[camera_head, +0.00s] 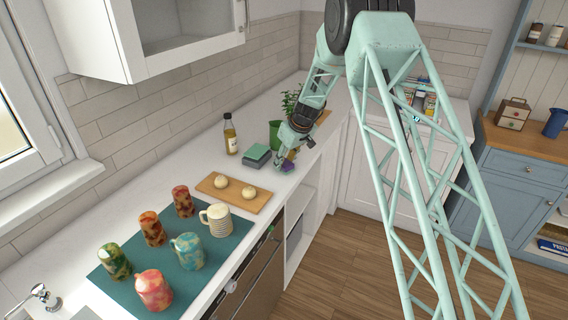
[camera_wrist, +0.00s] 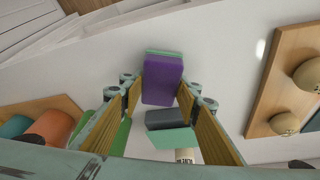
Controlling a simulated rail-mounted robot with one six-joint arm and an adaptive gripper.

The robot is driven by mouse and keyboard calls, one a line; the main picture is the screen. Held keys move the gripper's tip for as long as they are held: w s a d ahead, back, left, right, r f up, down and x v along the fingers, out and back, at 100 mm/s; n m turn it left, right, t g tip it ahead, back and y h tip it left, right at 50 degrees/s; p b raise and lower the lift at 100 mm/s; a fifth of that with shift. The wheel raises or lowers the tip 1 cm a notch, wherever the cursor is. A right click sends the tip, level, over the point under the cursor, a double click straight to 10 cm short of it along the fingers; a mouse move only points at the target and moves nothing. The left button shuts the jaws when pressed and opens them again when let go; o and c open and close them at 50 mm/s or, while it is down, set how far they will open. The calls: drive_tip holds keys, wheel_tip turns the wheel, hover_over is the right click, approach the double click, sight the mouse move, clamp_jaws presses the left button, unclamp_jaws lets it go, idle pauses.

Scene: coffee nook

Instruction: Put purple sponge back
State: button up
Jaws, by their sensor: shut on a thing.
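The purple sponge (camera_wrist: 162,82), with a thin green layer along one side, sits between my gripper's fingertips (camera_wrist: 160,92) in the wrist view. My gripper is shut on it. In the head view, the purple sponge (camera_head: 287,167) shows low at the counter's front side, under my gripper (camera_head: 290,157). I cannot tell whether it touches the counter. A stack of green and grey sponges (camera_head: 257,155) lies on the counter just left of my gripper. The stack also shows below the purple sponge in the wrist view (camera_wrist: 168,122).
A wooden board (camera_head: 240,199) with two round pale items lies nearer on the counter. Several mugs (camera_head: 187,251) stand on a teal mat (camera_head: 222,254).

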drive_tip(key=shift+f, duration=0.1)
drive_tip(key=o, duration=0.8)
drive_tip(key=shift+o, duration=0.2)
drive_tip(key=shift+d+r, duration=0.1)
drive_tip(key=shift+r, duration=0.4)
drive_tip(key=v, duration=1.1)
drive_tip(key=shift+s, duration=0.15)
drive_tip(key=shift+r, duration=0.2)
